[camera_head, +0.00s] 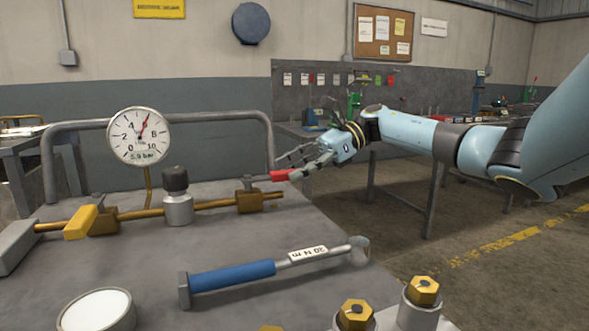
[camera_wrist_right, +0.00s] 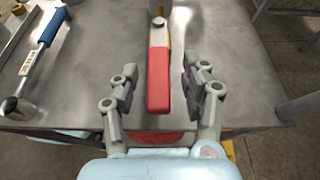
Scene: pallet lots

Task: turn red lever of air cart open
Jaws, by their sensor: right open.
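The red lever (camera_head: 281,175) sits at the right end of the brass pipe (camera_head: 215,203) on the air cart (camera_head: 150,265). In the right wrist view the red lever (camera_wrist_right: 158,80) points toward my right gripper (camera_wrist_right: 160,88), and its end lies between the two fingers. The fingers are spread, with a gap on each side of the lever. In the head view my right gripper (camera_head: 298,161) reaches in from the right, close to the lever. A round gauge (camera_head: 139,136) stands above the pipe with a red needle. My left gripper is not in view.
A blue-handled torque wrench (camera_head: 232,276) lies on the cart in front of the pipe. A yellow lever (camera_head: 81,222) sits on the pipe's left part. A grey rail (camera_head: 215,117) runs along the cart's back. A workbench (camera_head: 430,155) stands behind my right arm.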

